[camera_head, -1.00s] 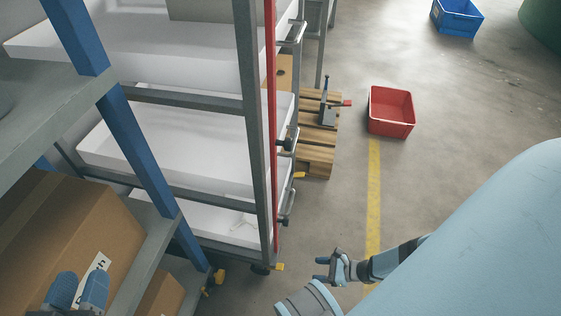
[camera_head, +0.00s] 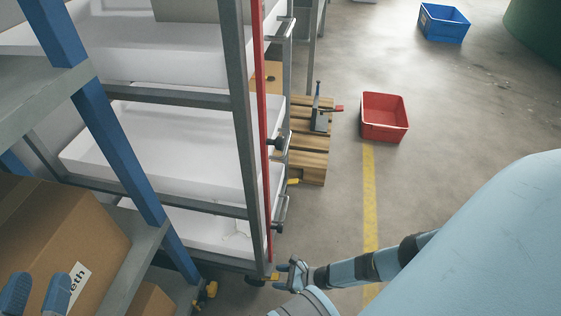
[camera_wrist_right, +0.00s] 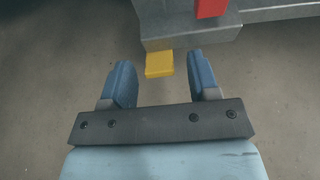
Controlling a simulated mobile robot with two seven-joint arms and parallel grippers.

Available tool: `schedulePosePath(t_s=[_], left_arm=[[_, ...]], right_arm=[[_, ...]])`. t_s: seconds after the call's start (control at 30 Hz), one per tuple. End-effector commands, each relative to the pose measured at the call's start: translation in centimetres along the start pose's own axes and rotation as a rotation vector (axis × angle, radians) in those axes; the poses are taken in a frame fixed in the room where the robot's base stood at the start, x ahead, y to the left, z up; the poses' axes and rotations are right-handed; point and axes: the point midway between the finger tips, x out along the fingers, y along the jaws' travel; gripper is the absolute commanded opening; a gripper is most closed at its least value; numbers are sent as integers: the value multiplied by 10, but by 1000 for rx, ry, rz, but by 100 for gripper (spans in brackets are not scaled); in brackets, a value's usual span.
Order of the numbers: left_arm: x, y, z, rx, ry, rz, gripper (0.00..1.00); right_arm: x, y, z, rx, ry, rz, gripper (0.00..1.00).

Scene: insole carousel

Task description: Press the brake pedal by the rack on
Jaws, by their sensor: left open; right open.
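A yellow brake pedal (camera_head: 271,276) sticks out low at the near corner of the grey rack (camera_head: 243,130) with white trays. In the right wrist view the pedal (camera_wrist_right: 159,64) appears between and slightly beyond my fingertips. My right gripper (camera_head: 286,270) is open and empty, close beside this pedal; I cannot tell whether it touches. It also shows in the right wrist view (camera_wrist_right: 162,70). My left gripper (camera_head: 36,293) is open at the lower left, in front of a cardboard box (camera_head: 75,225). Another yellow pedal (camera_head: 293,181) shows at the rack's far end.
A blue-posted shelf (camera_head: 120,150) stands at the left, with yellow parts (camera_head: 207,292) near its foot. A wooden pallet (camera_head: 306,166), a red crate (camera_head: 384,118) and a blue crate (camera_head: 443,22) stand on the floor beyond.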

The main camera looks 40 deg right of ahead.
Motion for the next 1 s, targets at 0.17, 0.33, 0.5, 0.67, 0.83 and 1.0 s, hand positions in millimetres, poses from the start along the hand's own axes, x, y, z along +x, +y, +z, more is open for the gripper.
schedulePosePath(t_s=[0.17,0.33,0.5,0.67,0.83,1.0], left_arm=[[-1,0,0,6,-1,3,43],[-1,0,0,7,-2,3,43],[-1,0,0,5,-3,3,43],[-1,0,-1,1,-1,1,43],[0,0,-1,-4,1,-2,43],[0,0,-1,-6,1,-3,43]], right_arm=[[0,0,0,0,0,0,51],[0,0,0,0,0,0,12],[0,1,-1,2,-3,0,6],[2,3,-7,7,-40,2,6],[2,3,-10,5,-94,3,6],[1,2,-9,1,-123,2,6]])
